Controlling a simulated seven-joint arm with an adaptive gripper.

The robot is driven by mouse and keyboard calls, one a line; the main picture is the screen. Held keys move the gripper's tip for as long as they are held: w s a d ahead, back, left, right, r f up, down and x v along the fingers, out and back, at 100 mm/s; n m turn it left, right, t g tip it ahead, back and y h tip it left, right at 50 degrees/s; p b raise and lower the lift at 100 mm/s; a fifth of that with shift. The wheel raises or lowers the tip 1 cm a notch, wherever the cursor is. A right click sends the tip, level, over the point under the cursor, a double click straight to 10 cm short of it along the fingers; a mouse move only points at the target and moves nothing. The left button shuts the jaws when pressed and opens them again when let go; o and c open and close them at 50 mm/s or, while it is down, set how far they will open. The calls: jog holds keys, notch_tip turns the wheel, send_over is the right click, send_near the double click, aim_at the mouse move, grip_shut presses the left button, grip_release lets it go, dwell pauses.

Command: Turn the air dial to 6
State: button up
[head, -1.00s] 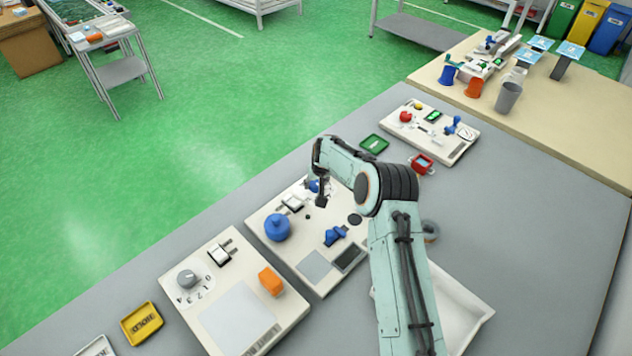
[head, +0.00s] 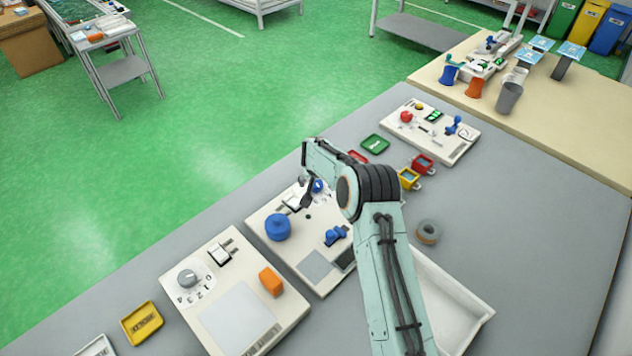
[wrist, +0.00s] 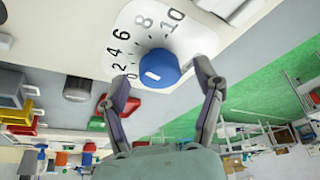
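A round blue dial (wrist: 160,66) sits on a white scale plate (wrist: 195,40) with the numbers 0, 2, 4, 6, 8 and 10 around it. A short white mark on the dial faces the low-number side, roughly between 0 and 2. In the head view a small blue knob (head: 318,185), apparently this dial, shows partly behind my arm on the middle panel (head: 262,208). My gripper (wrist: 152,82) is open and empty, with its fingers wide apart. The dial appears between and beyond the fingertips; I see no contact. No "air" label is readable.
A larger blue knob (head: 278,229) and a blue lever (head: 335,236) stand on the same panel. A nearer panel (head: 238,310) carries a grey dial (head: 187,279) and an orange block (head: 271,282). A white tray (head: 470,290) lies right of my arm.

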jog(key=shift+r, duration=0.1)
jog(key=v, duration=1.1)
jog(key=shift+s+r, duration=0.25)
jog(key=shift+r, duration=0.1)
